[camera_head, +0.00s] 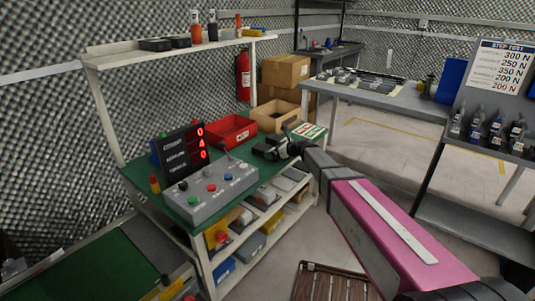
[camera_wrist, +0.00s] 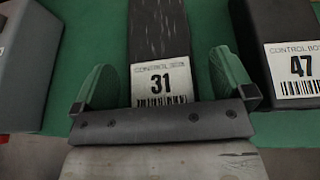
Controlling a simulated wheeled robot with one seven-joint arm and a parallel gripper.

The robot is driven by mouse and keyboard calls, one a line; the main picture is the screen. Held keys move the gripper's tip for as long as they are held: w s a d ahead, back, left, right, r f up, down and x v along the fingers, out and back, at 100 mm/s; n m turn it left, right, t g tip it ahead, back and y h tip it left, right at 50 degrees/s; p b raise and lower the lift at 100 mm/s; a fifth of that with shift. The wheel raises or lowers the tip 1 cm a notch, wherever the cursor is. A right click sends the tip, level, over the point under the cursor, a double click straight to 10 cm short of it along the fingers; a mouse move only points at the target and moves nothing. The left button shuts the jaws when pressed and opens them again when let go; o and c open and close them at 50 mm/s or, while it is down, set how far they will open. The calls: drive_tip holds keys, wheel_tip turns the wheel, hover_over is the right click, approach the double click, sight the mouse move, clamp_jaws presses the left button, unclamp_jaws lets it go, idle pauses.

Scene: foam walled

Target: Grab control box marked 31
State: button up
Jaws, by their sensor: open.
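The control box marked 31 (camera_wrist: 159,32) is a dark, narrow box with a white label and barcode in the wrist view. It lies on a green surface in the upper middle. My gripper (camera_wrist: 163,84) is open, with one green-padded finger on each side of the box's labelled end. Narrow gaps show between the fingers and the box. In the head view my gripper (camera_head: 282,150) is low over the green bench top (camera_head: 245,178), among small dark boxes. Which of these is box 31 cannot be told there.
The control box marked 47 (camera_wrist: 290,62) stands close on the right, and another dark box (camera_wrist: 28,62) on the left. A red bin (camera_head: 232,132), a button console (camera_head: 212,192) and a display with red digits (camera_head: 186,152) share the bench.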

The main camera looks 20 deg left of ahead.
drive_tip(key=c, duration=1.2)
drive_tip(key=shift+r, duration=0.15)
